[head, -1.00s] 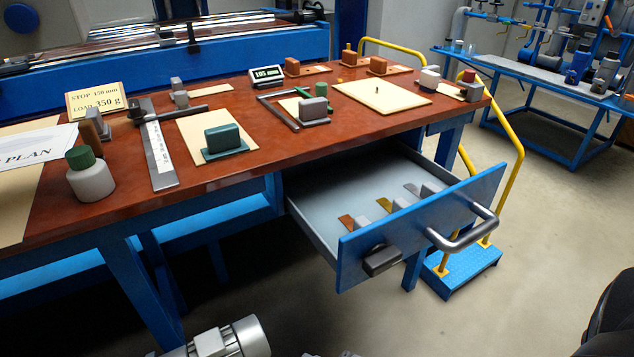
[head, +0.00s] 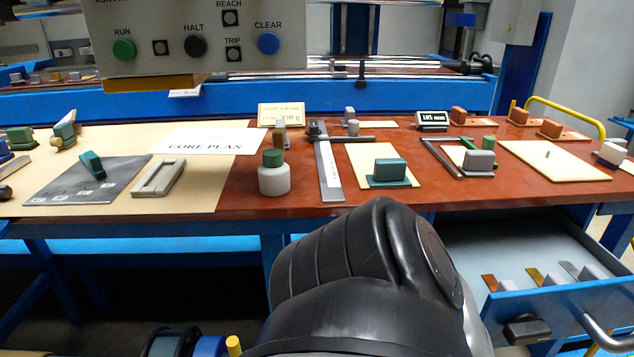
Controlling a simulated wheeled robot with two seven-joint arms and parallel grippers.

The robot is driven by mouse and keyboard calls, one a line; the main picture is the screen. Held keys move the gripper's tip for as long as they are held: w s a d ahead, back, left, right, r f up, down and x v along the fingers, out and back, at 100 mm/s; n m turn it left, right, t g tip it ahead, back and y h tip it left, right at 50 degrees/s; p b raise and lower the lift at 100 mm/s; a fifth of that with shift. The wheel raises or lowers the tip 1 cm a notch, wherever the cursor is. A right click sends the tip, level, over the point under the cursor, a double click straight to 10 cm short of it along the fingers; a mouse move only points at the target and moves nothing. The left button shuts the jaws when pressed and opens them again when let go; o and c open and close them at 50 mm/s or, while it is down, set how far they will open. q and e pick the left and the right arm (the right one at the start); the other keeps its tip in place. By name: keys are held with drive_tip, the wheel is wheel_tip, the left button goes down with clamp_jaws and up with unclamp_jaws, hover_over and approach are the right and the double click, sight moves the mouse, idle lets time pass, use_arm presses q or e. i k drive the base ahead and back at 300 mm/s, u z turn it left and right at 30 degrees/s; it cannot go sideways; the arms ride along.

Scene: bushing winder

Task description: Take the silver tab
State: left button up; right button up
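The silver tab (head: 569,269) is a small flat grey strip in the open drawer (head: 555,301) at the lower right. It leans beside a small grey block (head: 591,272). A copper tab (head: 489,283) and a brass tab (head: 535,275) lie to its left in the same drawer, each beside a similar grey block. A black link of my arm (head: 360,270) fills the lower middle and covers the left part of the drawer area. Neither of my grippers shows in the head view.
The drawer juts out below the red-brown bench top (head: 450,198), with a metal handle (head: 606,335) at its front. A white bottle with green cap (head: 273,178), a steel rule (head: 328,170) and a green block (head: 390,170) stand on the bench. A control panel (head: 195,40) hangs at the upper left.

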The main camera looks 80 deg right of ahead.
sight(589, 272)
drive_tip(key=u, duration=0.15)
drive_tip(key=k, duration=2.85)
drive_tip(key=z, duration=0.4)
